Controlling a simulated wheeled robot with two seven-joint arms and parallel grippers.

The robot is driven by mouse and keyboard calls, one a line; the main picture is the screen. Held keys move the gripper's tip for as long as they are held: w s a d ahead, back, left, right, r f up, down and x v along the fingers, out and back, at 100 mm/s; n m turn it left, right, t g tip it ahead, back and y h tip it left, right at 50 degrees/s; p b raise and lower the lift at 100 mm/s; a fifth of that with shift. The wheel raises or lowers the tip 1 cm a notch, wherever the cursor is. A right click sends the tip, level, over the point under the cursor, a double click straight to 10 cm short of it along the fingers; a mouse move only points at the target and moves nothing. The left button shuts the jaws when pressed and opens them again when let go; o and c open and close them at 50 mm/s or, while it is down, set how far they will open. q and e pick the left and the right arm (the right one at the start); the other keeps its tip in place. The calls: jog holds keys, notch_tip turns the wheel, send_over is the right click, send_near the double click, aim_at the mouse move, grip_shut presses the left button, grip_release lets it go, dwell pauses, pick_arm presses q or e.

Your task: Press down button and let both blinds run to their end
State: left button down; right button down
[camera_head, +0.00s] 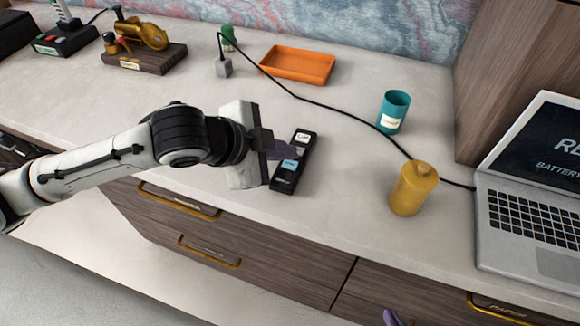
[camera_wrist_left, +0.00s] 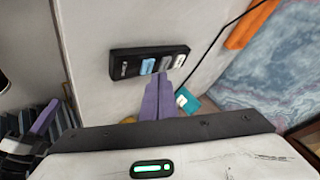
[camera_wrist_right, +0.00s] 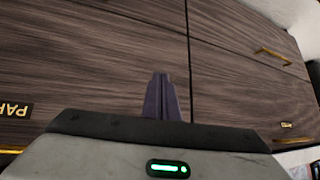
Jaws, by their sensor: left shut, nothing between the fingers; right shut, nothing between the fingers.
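A black remote (camera_head: 284,182) with a row of buttons lies on the pale desk top. It has a white-labelled end (camera_head: 303,137) and a light blue button (camera_head: 289,165); a grey button (camera_wrist_left: 166,63) shows between them in the left wrist view. My left gripper (camera_head: 294,152) is shut and empty, its purple fingertips over the remote's middle by the grey button. I cannot tell whether they touch it. My right gripper (camera_head: 391,318) is shut and empty, low in front of the drawers; its fingers also show in the right wrist view (camera_wrist_right: 161,82). No blinds are in view.
A yellow lidded jar (camera_head: 410,190) and a teal cup (camera_head: 393,112) stand right of the remote. A laptop (camera_head: 530,190) is at the right. An orange tray (camera_head: 298,65) and a black cable (camera_head: 330,108) lie behind. Drawers (camera_head: 235,235) are below the desk edge.

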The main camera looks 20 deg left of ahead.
dwell(1.2)
pick_arm(q)
jog(key=shift+f, duration=0.1)
dwell(0.7)
jog(key=shift+f, duration=0.35)
